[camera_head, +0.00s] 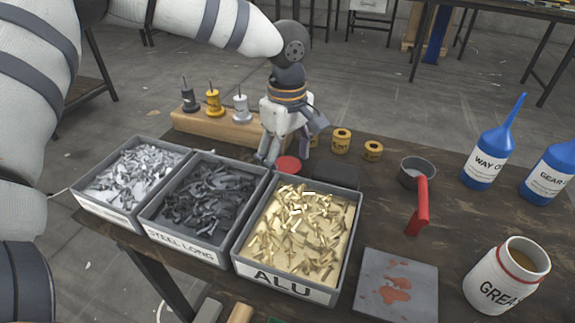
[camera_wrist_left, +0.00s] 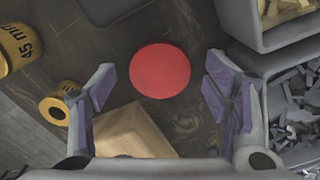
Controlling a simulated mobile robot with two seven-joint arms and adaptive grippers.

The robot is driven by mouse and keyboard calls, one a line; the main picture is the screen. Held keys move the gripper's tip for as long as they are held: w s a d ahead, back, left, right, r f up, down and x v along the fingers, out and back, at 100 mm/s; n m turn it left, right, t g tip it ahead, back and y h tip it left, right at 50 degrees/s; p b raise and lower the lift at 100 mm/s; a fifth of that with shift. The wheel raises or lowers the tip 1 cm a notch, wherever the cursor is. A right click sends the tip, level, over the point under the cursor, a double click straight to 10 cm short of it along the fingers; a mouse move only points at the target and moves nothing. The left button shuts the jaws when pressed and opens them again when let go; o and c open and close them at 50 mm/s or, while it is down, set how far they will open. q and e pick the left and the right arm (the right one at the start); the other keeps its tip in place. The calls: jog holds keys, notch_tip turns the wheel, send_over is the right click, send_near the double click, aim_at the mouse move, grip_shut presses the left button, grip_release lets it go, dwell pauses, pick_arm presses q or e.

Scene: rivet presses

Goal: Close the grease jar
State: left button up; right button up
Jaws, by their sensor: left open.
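The grease jar (camera_head: 508,278) is white with a "GREASE" label and stands at the table's front right. Its top is open and brown grease shows inside. A flat red disc (camera_head: 288,164), which looks like the jar's lid, lies on the table behind the ALU bin. In the left wrist view the red lid (camera_wrist_left: 160,68) lies just beyond and between the fingertips. My left gripper (camera_head: 285,150) is open above and beside the lid, pointing down; its fingers also show in the left wrist view (camera_wrist_left: 160,85). They do not touch the lid. My right gripper is not in view.
Three rivet bins stand at the left and middle, the ALU bin (camera_head: 345,243) nearest the lid. A wooden block (camera_head: 215,128) with small tools stands behind. Yellow rolls (camera_head: 341,141), a red-handled pan (camera_head: 421,215), blue bottles (camera_head: 487,155) and a stained plate (camera_head: 397,284) are to the right.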

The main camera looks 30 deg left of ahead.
aim_at(287, 167)
pick_arm(q)
jog(key=c, duration=0.8)
jog(key=shift+r, duration=0.1)
